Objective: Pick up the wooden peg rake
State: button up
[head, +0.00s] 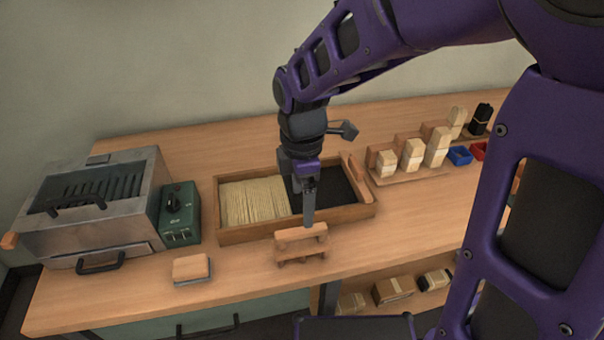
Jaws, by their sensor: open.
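The wooden peg rake (301,242) appears to be the small brown wooden piece with a bar on top and short parts below. It lies on the bench near the front edge, just in front of the wooden tray. My gripper (308,222) points down over it, with its fingers at the rake's top bar. The jaws are open, seen nearly edge-on. Whether the fingers touch the bar or straddle it cannot be told from this view.
The divided tray (250,235) holds pale bristles and a dark section behind my gripper. A wooden block (191,268) lies front left. A metal machine (95,205) and green control box (180,214) stand left. Blocks on a board (415,174) and blue and red bins stand right.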

jog(key=b, duration=0.2)
send_over(301, 243)
notch_tip(301, 243, down, 9)
jog(key=shift+s+d+f, duration=0.1)
jog(key=shift+s+f, duration=0.05)
jog(key=shift+f, duration=0.05)
jog(key=f, duration=0.2)
jog(key=f+b, duration=0.1)
jog(key=f, duration=0.1)
jog(key=shift+w+f, duration=0.2)
jog(key=shift+f, duration=0.2)
grip_shut()
